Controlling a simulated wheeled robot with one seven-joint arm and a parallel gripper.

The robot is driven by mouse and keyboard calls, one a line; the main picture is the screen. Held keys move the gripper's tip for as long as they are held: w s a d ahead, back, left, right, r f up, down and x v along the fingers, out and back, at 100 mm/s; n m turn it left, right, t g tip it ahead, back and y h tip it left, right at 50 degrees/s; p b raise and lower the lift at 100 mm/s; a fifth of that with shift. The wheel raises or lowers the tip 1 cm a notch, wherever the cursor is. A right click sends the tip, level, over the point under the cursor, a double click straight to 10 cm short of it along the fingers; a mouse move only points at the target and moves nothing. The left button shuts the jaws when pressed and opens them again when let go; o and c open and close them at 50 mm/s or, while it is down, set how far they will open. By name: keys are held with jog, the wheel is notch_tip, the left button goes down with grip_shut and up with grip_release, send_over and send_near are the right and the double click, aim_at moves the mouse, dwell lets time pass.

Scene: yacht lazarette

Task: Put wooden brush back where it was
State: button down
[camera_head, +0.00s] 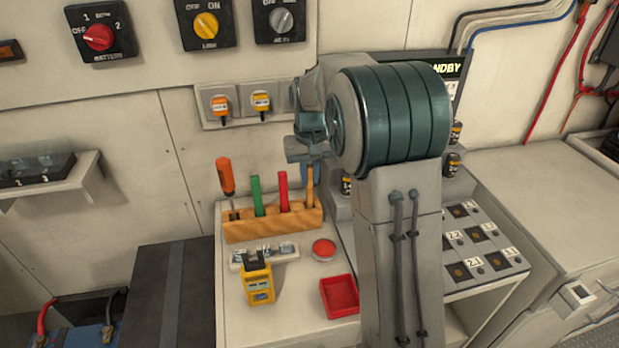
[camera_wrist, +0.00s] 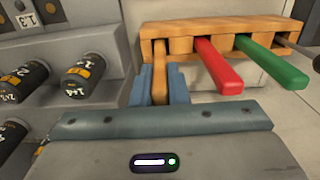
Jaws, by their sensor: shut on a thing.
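The wooden brush (camera_head: 310,188) shows as a tan handle standing at the right end of the wooden rack (camera_head: 270,228). In the wrist view the brush handle (camera_wrist: 160,84) lies between my gripper's two blue fingers (camera_wrist: 160,76), which are shut on it. Its far end meets the left end of the rack (camera_wrist: 215,28) there; how deep it sits in the slot is hidden. In the head view my gripper (camera_head: 311,170) is above the rack's right end, partly hidden by my arm. The brush's lower end is not visible.
A red-handled tool (camera_head: 283,190), a green-handled tool (camera_head: 257,195) and an orange screwdriver (camera_head: 226,178) stand in the rack. A red tray (camera_head: 339,296), a red round lid (camera_head: 324,249) and a yellow meter (camera_head: 258,282) lie in front. Black cylinders (camera_wrist: 84,78) stand close left in the wrist view.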

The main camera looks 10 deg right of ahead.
jog(key=shift+s+f, duration=0.1)
jog(key=shift+f, duration=0.45)
jog(key=c, duration=1.4)
grip_release()
